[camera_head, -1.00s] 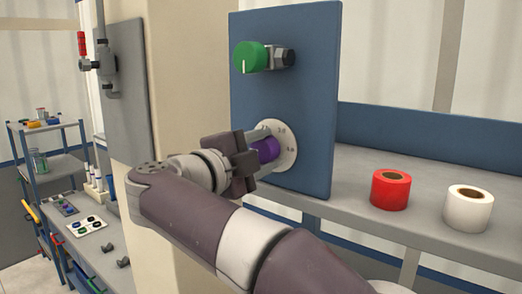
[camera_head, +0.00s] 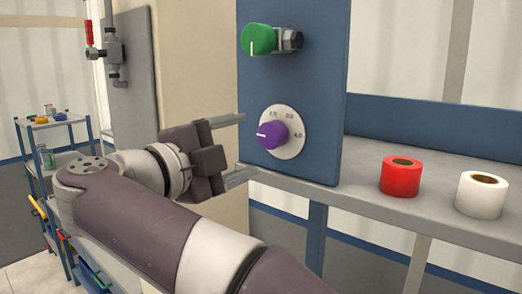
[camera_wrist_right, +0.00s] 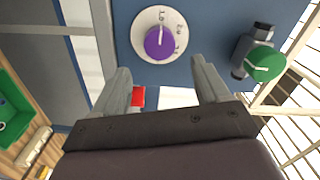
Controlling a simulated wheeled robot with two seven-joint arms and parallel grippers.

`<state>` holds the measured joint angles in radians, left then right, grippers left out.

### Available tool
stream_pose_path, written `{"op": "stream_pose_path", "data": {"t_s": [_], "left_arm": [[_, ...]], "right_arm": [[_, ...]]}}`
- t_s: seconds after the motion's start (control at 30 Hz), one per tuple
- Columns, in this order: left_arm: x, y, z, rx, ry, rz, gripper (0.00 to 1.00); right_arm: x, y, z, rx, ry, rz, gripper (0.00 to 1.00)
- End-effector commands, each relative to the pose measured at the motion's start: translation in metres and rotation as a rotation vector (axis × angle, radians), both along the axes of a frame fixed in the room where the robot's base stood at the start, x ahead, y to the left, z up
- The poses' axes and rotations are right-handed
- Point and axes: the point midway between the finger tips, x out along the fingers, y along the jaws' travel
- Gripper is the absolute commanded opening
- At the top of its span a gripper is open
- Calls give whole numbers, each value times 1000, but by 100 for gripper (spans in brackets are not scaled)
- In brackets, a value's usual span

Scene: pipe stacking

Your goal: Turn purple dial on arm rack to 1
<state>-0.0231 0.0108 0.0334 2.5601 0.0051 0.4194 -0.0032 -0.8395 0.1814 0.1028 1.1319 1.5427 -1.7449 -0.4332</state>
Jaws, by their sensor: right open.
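The purple dial (camera_head: 272,135) sits on a round white scale plate (camera_head: 294,148) with small marks, low on the blue panel (camera_head: 325,110). Its white pointer line points left in the head view. It also shows in the right wrist view (camera_wrist_right: 160,43), where its line points up. My right gripper (camera_head: 241,146) is open and empty, left of the dial and apart from it. Its two fingers are spread above and below the dial's height. In the right wrist view the fingers (camera_wrist_right: 160,80) stand below the dial. My left gripper is not in view.
A green knob (camera_head: 257,39) on a grey fitting is above the dial on the same panel. A red tape roll (camera_head: 401,177) and a white tape roll (camera_head: 482,195) stand on the grey shelf (camera_head: 370,165) to the right.

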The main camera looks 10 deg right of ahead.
Motion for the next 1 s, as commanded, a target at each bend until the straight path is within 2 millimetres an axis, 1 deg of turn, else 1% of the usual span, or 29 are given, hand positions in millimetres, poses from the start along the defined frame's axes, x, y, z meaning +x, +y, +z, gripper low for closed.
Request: {"op": "stream_pose_path", "data": {"t_s": [0.03,0.1,0.2,0.3,0.57,0.6,0.67,0.73,0.77,0.8,0.83,0.87,0.9,0.93,0.97,1.0], "left_arm": [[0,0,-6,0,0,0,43],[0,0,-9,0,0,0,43],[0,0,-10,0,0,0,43],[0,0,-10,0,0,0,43],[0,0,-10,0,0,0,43],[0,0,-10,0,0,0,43],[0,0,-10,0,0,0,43],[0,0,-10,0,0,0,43],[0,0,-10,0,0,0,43],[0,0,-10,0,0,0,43],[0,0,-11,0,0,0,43],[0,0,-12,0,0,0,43],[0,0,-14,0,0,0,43],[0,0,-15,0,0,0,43],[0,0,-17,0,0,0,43],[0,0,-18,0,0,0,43]], "right_arm": [[-7,11,-4,-1,-1,4,75],[-16,22,-3,0,0,4,75],[-24,32,-1,0,-2,2,75],[-28,37,0,-1,-1,0,75],[-29,37,1,-1,-1,-1,75],[-27,38,1,6,-11,7,75],[-18,46,6,3,-45,69,75],[4,73,20,-65,-132,226,75],[16,93,23,-128,-164,321,75],[30,126,24,-234,-198,474,75],[39,154,18,-327,-206,603,75],[49,181,4,-428,-193,734,75],[60,208,-26,-556,-139,900,75],[66,223,-54,-637,-80,1007,75],[70,231,-83,-705,-10,1104,75],[73,236,-125,-779,95,1215,75]]}}
